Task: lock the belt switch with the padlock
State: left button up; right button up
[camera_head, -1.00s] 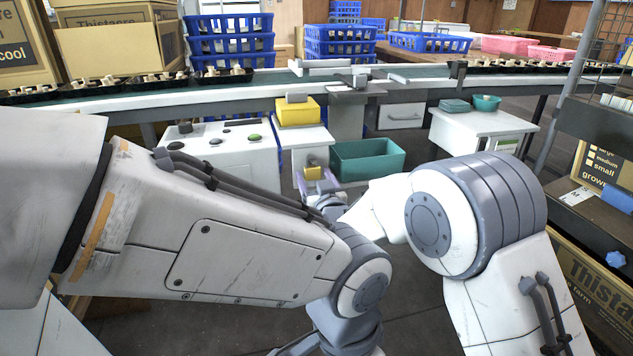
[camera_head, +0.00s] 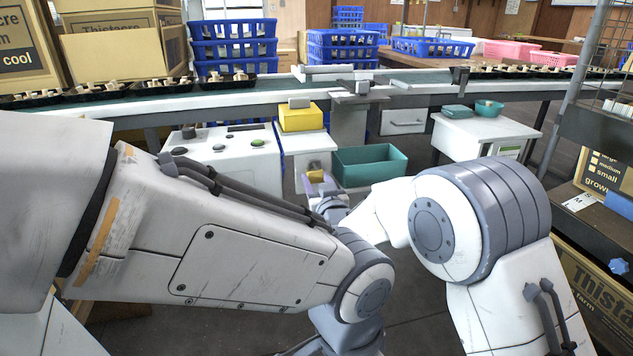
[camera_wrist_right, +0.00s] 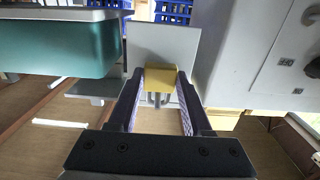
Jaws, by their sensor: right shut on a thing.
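A yellow padlock (camera_wrist_right: 160,78) with a grey shackle is between the two purple-lined fingers of my right gripper (camera_wrist_right: 158,100), seen in the right wrist view. The gripper (camera_head: 316,186) is shut on it. In the head view the padlock (camera_head: 315,177) is small, in front of a white cabinet (camera_head: 306,142). A small grey rounded part (camera_head: 314,166) shows just above the padlock; I cannot tell whether it is the belt switch, or whether the padlock touches it. In the wrist view a flat grey panel (camera_wrist_right: 165,42) stands beyond the padlock. My left gripper is not in view.
A yellow box (camera_head: 300,118) sits on the cabinet. A white unit with buttons (camera_head: 225,150) stands to its left, a teal bin (camera_head: 370,163) to its right. The conveyor (camera_head: 240,97) runs behind. My left arm crosses the foreground.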

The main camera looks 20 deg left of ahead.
jog(key=shift+r, duration=0.25)
jog(key=shift+d, duration=0.1)
jog(key=b+v, duration=0.1)
jog(key=v, duration=0.6)
jog(key=shift+s, duration=0.2)
dwell(0.9)
dwell(0.8)
